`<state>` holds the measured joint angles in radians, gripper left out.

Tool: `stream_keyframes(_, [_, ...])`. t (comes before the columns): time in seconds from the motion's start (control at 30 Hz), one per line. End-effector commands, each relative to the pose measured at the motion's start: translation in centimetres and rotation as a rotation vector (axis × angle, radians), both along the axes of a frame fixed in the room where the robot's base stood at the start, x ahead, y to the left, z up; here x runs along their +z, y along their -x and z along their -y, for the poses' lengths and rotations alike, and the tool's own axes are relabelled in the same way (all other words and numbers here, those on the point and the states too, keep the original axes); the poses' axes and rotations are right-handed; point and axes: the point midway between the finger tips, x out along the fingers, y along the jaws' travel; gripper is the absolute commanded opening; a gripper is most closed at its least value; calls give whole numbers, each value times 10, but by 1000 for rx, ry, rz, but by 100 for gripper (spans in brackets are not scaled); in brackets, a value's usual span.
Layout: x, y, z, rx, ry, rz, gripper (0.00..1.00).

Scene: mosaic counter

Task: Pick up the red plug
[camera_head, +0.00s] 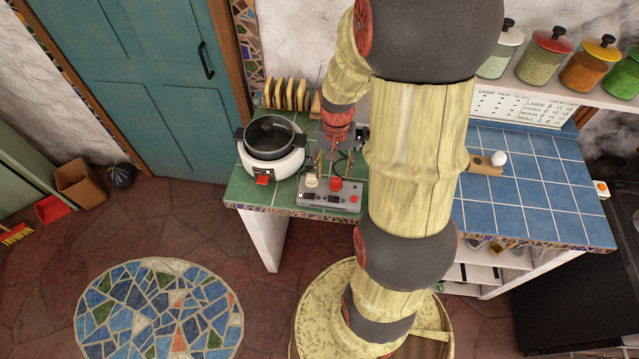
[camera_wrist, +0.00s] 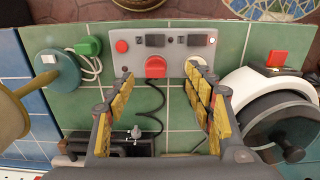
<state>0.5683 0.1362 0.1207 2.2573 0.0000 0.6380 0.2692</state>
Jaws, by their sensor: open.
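The red plug (camera_head: 335,184) sits in a grey power strip (camera_head: 325,200) at the front edge of the green-tiled counter. It also shows in the wrist view (camera_wrist: 155,67), where it lies between my fingertips in the picture. A cream plug (camera_head: 312,181) is in the same strip, and it shows close by my right-hand finger in the wrist view (camera_wrist: 194,70). My gripper (camera_head: 335,165) points down over the strip, open and empty, with its yellow-padded fingers (camera_wrist: 158,78) apart. I cannot tell the exact height of the fingertips above the plug.
A white cooker with a dark pot (camera_head: 270,140) stands left of the strip, and a toast rack (camera_head: 287,95) stands behind. In the wrist view, a green plug with a white cord (camera_wrist: 90,46) lies beside the strip. The blue tiles (camera_head: 540,190) are mostly clear.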

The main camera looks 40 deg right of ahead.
Motion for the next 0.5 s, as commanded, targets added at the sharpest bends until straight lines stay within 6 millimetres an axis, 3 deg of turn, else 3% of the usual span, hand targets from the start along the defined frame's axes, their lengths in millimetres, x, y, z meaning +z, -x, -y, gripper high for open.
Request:
stream_keyframes(0.17, [-8, -2, 1, -28, 6, 7, 53])
stream_keyframes(0.5, [-43, -1, 7, -29, 4, 6, 53])
